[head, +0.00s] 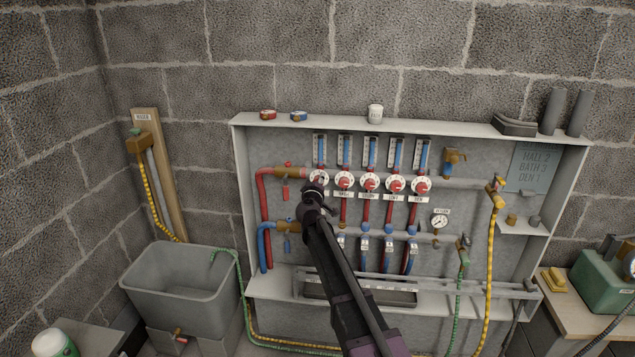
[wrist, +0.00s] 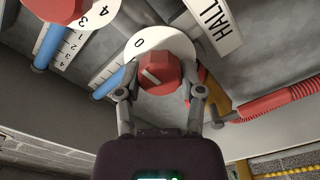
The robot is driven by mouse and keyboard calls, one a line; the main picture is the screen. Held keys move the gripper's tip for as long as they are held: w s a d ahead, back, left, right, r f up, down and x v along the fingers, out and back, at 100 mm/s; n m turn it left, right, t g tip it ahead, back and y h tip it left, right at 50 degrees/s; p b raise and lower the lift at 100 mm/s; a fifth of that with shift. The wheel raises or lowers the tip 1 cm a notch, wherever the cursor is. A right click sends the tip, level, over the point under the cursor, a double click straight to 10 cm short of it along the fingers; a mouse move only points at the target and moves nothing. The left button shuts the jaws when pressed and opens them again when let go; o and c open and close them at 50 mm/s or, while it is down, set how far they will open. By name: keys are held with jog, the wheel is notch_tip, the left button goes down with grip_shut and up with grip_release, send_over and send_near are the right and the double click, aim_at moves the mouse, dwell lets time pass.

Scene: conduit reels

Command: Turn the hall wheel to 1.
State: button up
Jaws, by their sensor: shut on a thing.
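The hall wheel (head: 319,177) is the leftmost red knob with a white dial in the row on the manifold. In the wrist view the red wheel (wrist: 161,70) fills the space between my fingers, beside a tag reading HALL (wrist: 212,20). A pale mark shows on the knob's face, and a 0 shows on the white dial; its other numbers are hidden. My gripper (wrist: 162,92) is shut on the wheel, one finger on each side. In the head view my arm reaches up from below, and my gripper (head: 316,187) partly covers the wheel.
Several similar wheels (head: 370,184) stand close on the right. Red pipe (head: 264,215) runs at the left. A card (head: 533,168) seems to read HALL 2, BATH 3, DEN 1. A grey sink (head: 180,285) is at lower left; yellow hose (head: 491,250) hangs right.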

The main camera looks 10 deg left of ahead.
jog(key=shift+n, duration=0.3)
jog(key=n, duration=0.4)
jog(key=shift+w+a+f+n, duration=0.1)
jog(key=shift+n, duration=2)
jog(key=o, duration=1.2)
jog(key=shift+c, duration=0.2)
jog(key=shift+s, duration=0.2)
jog(key=s, duration=1.1)
jog(key=shift+s+a, duration=0.15)
jog(key=shift+s, duration=0.2)
